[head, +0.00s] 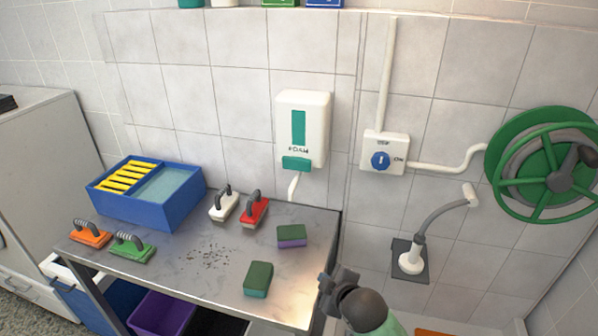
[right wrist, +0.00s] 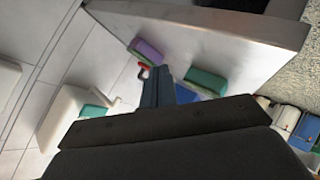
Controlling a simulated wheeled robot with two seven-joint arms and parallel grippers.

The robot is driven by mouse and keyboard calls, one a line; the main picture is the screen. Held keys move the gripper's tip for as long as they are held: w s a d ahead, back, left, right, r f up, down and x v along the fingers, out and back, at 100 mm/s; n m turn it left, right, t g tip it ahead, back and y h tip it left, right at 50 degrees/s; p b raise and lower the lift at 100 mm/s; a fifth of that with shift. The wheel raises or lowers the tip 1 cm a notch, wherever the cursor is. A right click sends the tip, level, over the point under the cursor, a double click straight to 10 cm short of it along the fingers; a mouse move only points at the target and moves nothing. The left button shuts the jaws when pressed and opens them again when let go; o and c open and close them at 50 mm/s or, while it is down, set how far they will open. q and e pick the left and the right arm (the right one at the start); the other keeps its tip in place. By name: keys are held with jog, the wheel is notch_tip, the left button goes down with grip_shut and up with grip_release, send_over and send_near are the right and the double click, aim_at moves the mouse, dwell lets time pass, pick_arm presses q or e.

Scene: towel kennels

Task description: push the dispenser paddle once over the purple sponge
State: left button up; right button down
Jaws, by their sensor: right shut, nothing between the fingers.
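The white foam dispenser (head: 316,130) hangs on the tiled wall. Its green paddle (head: 296,164) is at the bottom front, with a white spout (head: 293,187) below. The purple sponge (head: 292,243), with a green top, lies on the metal table below the spout in the picture. My right gripper (head: 334,283) is shut and empty at the table's right front corner, apart from the sponge and paddle. In the right wrist view its fingers (right wrist: 157,88) show between the purple sponge (right wrist: 148,50) and the dispenser (right wrist: 62,112). My left gripper is not in view.
White (head: 223,205) and red (head: 254,210) brushes stand at the back, left of the spout. A blue tub (head: 146,208) sits at left. A bent pipe fixture (head: 412,262) is on the right.

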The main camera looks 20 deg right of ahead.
aim_at(292, 164)
jog(key=w+r+n+t+y, duration=0.1)
jog(key=w+r+n+t, duration=0.2)
jog(key=w+r+n, duration=0.45)
jog(key=w+r+n+t+y, duration=0.2)
jog(key=w+r+t, duration=0.15)
jog(key=r, duration=0.65)
jog(key=w+p, duration=0.2)
jog(key=w, duration=0.2)
jog(key=w+p, duration=0.2)
jog(key=w, duration=0.2)
jog(key=w+p, duration=0.3)
jog(key=w, duration=0.1)
jog(key=shift+w+d+r, duration=0.1)
jog(key=shift+w+d, duration=0.15)
jog(key=shift+w, duration=0.15)
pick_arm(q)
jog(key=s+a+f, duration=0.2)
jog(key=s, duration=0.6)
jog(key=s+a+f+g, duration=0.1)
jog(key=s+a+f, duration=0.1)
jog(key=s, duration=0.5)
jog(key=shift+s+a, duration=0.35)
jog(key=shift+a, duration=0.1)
pick_arm(e)
jog(key=shift+w+d, duration=0.3)
jog(key=shift+w, duration=0.15)
